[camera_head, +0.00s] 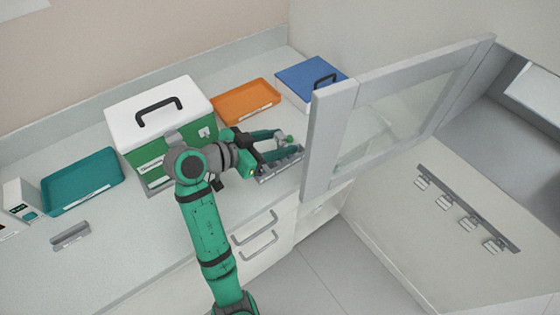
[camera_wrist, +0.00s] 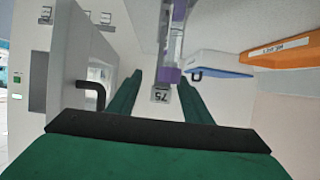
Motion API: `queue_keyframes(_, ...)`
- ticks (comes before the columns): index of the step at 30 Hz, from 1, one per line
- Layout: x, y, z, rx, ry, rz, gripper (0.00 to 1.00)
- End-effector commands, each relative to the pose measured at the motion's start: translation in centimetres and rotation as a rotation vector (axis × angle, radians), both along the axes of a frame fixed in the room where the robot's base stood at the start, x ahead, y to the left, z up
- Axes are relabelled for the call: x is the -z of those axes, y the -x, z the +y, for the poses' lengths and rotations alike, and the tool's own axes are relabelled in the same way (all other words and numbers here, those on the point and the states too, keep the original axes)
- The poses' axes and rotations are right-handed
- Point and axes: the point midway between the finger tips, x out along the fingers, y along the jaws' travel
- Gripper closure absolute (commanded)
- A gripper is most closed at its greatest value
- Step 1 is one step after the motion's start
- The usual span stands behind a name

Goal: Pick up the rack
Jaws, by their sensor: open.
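A grey rack (camera_head: 283,168) lies on the counter near its front edge, partly hidden by my gripper. My gripper (camera_head: 283,143) is open, with its two green fingers just over or beside the rack. A small green piece shows by the fingertips. In the wrist view, my gripper (camera_wrist: 160,92) has its fingers apart, and a grey part marked "75" (camera_wrist: 160,96) shows between them. A purple and clear tube-like thing (camera_wrist: 176,40) stands beyond. I cannot tell whether the fingers touch the rack. A second small grey rack (camera_head: 70,236) lies far left.
A white-lidded green box (camera_head: 180,140) and an orange tray (camera_head: 246,102) stand behind my arm. A blue-lidded box (camera_head: 305,76) is at the back. An open framed glass door (camera_head: 395,110) stands close right of my gripper. A teal tray (camera_head: 83,181) lies left.

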Motion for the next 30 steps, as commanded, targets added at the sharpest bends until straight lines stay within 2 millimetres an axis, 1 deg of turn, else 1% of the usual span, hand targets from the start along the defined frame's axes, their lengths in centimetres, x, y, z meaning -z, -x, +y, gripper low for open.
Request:
queue_keyframes(4,0.2,-1.6,-1.7,0.002,0.000,0.001,0.55)
queue_keyframes(9,0.9,-2.5,-3.0,0.001,0.001,0.001,0.55)
queue_keyframes(17,1.0,-2.7,-3.2,0.000,0.001,0.001,0.55)
queue_keyframes(18,1.0,-2.7,-3.2,0.000,0.001,0.001,0.57)
queue_keyframes(20,1.0,-2.7,-3.2,0.000,0.001,0.001,0.71)
queue_keyframes(21,1.0,-2.7,-3.2,0.000,0.001,0.001,0.81)
queue_keyframes(23,1.0,-2.7,-3.2,0.000,0.001,0.001,0.95)
queue_keyframes(24,1.0,-2.7,-3.2,0.000,0.001,0.001,1.00)
queue_keyframes(30,0.9,-2.7,-3.2,-0.001,0.001,-0.001,1.00)
